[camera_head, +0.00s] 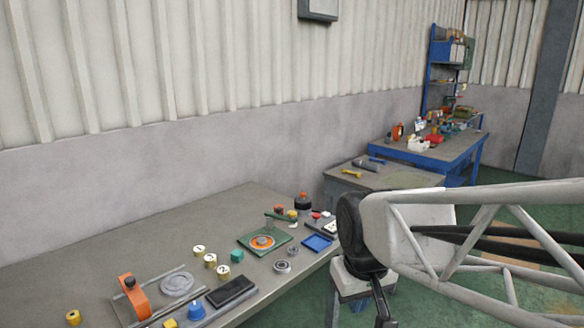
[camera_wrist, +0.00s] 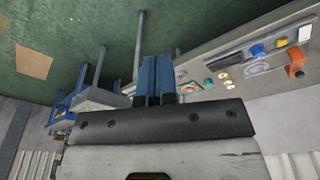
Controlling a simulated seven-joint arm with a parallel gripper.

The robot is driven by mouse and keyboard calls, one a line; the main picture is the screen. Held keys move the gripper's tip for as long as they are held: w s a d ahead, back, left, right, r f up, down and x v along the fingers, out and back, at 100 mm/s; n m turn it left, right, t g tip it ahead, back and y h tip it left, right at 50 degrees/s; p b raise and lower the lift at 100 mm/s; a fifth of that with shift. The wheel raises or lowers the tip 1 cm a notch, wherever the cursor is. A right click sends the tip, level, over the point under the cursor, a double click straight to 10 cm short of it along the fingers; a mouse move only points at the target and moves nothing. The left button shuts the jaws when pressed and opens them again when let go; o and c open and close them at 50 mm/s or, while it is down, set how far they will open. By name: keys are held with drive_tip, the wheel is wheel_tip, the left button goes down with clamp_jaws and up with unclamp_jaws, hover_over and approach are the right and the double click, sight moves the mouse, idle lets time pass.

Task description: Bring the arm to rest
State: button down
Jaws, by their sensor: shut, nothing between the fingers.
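My gripper (camera_wrist: 156,75) shows in the wrist view as two blue fingers side by side, pressed together with nothing between them. It is clear of the bench, with open floor and the bench edge beyond the fingertips. In the head view my arm, with a white truss link and a dark joint, stands at the right, beside the bench's right end. The gripper's fingers cannot be made out there.
A long grey workbench (camera_head: 120,228) carries a green tray (camera_head: 247,245), a blue tray (camera_head: 318,242), an orange clamp (camera_head: 133,297) and several small parts. A blue-framed bench (camera_head: 450,152) stands farther back. Green floor (camera_wrist: 60,25) lies open.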

drive_tip(key=s+d+m, duration=0.3)
drive_tip(key=s+d, duration=0.4)
drive_tip(key=s, duration=0.2)
drive_tip(key=shift+d+f+t, duration=0.15)
drive_tip(key=shift+f+t, duration=0.15)
idle(0.7)
